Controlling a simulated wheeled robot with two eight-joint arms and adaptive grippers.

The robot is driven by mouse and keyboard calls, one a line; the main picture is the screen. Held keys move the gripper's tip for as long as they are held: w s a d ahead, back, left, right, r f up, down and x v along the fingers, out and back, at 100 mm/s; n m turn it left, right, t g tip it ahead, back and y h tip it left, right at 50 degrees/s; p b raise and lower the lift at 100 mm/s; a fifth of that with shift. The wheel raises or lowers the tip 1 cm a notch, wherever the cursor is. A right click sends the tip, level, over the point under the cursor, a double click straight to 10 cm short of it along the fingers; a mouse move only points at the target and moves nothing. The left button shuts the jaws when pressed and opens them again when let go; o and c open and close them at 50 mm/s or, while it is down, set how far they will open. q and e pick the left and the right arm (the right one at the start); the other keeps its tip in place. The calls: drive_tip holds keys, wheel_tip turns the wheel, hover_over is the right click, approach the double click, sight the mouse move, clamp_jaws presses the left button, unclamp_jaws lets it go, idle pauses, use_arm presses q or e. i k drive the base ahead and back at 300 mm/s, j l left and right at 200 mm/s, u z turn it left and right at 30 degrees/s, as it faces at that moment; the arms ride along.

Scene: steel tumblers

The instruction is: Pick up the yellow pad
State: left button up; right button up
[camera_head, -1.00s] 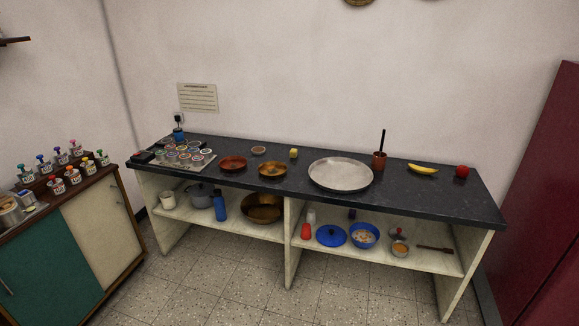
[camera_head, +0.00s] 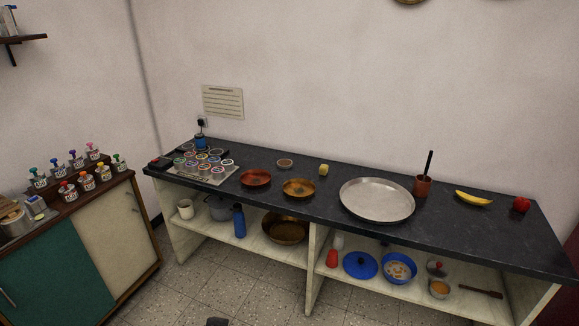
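A small yellow block (camera_head: 323,169), the only thing here that fits the yellow pad, sits on the dark countertop (camera_head: 350,163) near its back edge. It stands behind and between the brown bowl (camera_head: 298,188) and the large round steel tray (camera_head: 376,200). Nothing touches it, and its top and front are in plain sight. Neither of my grippers can be made out. A small dark shape pokes in at the bottom edge of the picture, too little of it to identify.
A tray of several tumblers (camera_head: 232,175) stands at the counter's left end. A small bowl (camera_head: 285,163) is left of the yellow block. A mortar (camera_head: 422,187), a banana (camera_head: 473,199) and a red fruit (camera_head: 521,205) are to the right. Tiled floor lies in front.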

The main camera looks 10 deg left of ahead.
sight(323, 169)
drive_tip(key=i+l+z, duration=0.15)
drive_tip(key=i+z, duration=0.2)
drive_tip(key=i, duration=0.9)
drive_tip(key=i+j+z, duration=0.15)
drive_tip(key=i+z, duration=0.2)
drive_tip(key=i, duration=0.95)
